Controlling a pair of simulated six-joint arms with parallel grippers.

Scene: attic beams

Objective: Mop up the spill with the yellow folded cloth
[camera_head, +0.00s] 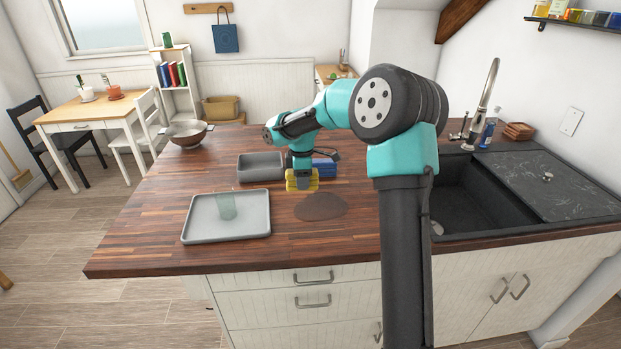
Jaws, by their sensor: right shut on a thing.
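The yellow folded cloth (296,184) is held in my right gripper (302,174), which is shut on it from above. The cloth is close to the wooden counter, and I cannot tell whether it touches. The spill (321,207) is a dark round patch on the counter, just in front and to the right of the cloth. A blue folded cloth (325,169) lies right behind and beside the gripper, partly hidden. My left gripper is not in view.
A grey tray (190,229) with a clear glass (227,206) stands left of the spill. A black sink (470,200) is on the right. The counter front is clear.

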